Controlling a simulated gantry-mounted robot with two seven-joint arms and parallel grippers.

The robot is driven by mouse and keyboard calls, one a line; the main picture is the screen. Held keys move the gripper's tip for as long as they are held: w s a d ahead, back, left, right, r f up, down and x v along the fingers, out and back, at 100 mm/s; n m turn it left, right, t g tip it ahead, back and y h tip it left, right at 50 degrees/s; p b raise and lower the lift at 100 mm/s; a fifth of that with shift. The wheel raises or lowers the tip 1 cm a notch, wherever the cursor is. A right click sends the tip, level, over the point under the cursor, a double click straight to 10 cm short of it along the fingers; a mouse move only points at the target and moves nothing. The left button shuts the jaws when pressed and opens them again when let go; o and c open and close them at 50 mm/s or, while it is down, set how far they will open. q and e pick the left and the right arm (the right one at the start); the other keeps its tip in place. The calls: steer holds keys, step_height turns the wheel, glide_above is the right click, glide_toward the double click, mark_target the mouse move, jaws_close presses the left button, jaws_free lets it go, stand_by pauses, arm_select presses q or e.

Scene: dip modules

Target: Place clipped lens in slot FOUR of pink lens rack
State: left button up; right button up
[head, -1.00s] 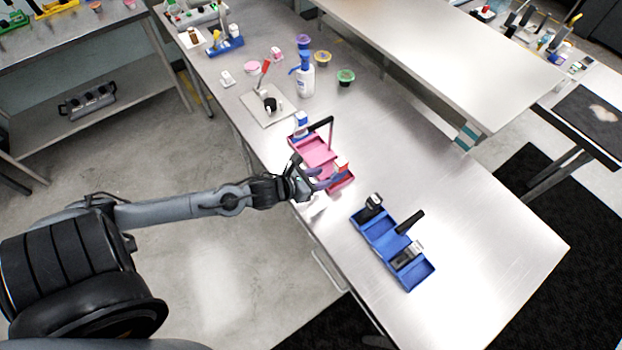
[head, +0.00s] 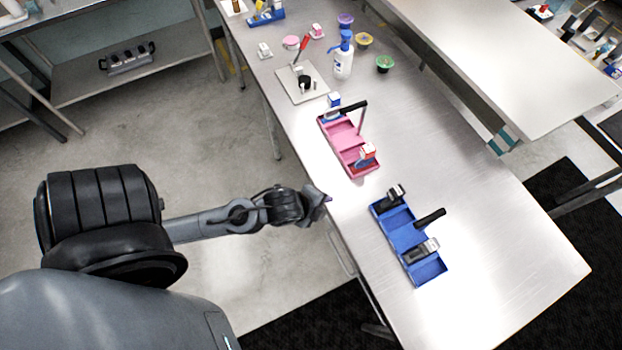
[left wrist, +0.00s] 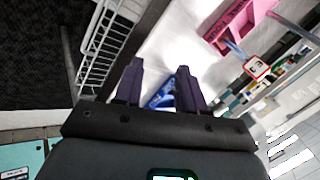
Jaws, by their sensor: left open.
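The pink lens rack (head: 342,137) stands on the metal table with its dark upright handle. A blue-and-white piece (head: 333,101) sits at its far end and a red-and-white piece (head: 366,154) in its near end compartment; the middle looks empty. I cannot tell which piece is the clipped lens, and no slot numbers are readable. My left gripper (head: 327,199) is open and empty, apart from the rack, by the table's left edge. In the left wrist view nothing is between its fingers (left wrist: 160,85); the pink rack (left wrist: 232,22) and red-and-white piece (left wrist: 257,67) show upper right.
A blue rack (head: 408,233) with black pieces stands nearer on the table. Behind the pink rack are a grey plate (head: 302,84) with a red-handled tool, a white pump bottle (head: 343,63) and small cups. The table's near right part is clear.

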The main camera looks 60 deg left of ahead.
arm_select(q)
steer(key=s+d+r+n+g+h, duration=0.1)
steer(key=s+d+r+n+g, duration=0.1)
steer(key=n, duration=0.9)
steer(key=shift+s+d+g, duration=0.6)
steer(key=shift+s+d, duration=0.7)
steer(key=shift+s, duration=0.6)
